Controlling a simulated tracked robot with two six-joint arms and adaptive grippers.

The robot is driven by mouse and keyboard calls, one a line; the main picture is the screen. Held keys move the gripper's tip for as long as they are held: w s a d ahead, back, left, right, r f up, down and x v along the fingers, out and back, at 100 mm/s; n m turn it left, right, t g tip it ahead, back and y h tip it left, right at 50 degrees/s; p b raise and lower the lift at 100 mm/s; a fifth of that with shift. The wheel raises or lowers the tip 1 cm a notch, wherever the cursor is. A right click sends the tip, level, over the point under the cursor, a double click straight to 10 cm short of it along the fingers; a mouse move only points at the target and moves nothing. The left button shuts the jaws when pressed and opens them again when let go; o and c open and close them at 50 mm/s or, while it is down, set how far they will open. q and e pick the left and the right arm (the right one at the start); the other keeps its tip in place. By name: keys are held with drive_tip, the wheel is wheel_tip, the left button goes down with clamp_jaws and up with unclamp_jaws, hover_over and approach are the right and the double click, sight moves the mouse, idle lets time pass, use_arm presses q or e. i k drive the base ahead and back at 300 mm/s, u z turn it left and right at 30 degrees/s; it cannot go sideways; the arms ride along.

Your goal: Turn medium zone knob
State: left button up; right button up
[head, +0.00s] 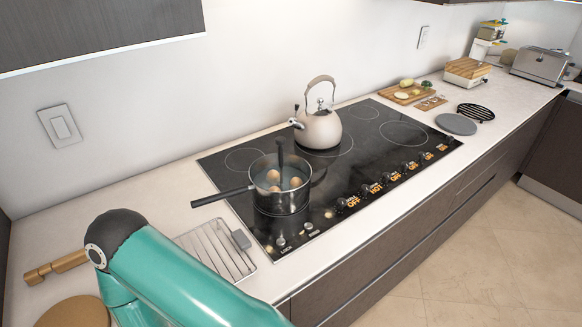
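A black glass cooktop (385,155) is set into the pale counter. A row of several small dark knobs (365,189) runs along its front right edge, with orange lettering beside them. Some of the lettering seems to read OFF, HOT or ON. The zone names are too small to read, so I cannot tell which knob is the medium zone knob. A teal link of one of my arms rises from the bottom edge at the lower left. Neither gripper is in view.
A steel pot (282,200) with eggs stands on the front left burner, its handle pointing left. A cream kettle (318,130) stands behind it. A wire rack (210,250) and a wooden rolling pin (57,267) lie at left. The space in front of the knobs is clear.

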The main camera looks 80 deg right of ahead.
sight(366, 188)
drive_tip(key=z, duration=0.3)
drive_tip(key=i, duration=0.1)
drive_tip(key=u, duration=0.6)
drive_tip(key=k, duration=2.8)
drive_tip(key=z, duration=1.9)
drive_tip(key=k, duration=0.1)
drive_tip(key=u, duration=0.55)
drive_tip(key=i, duration=0.5)
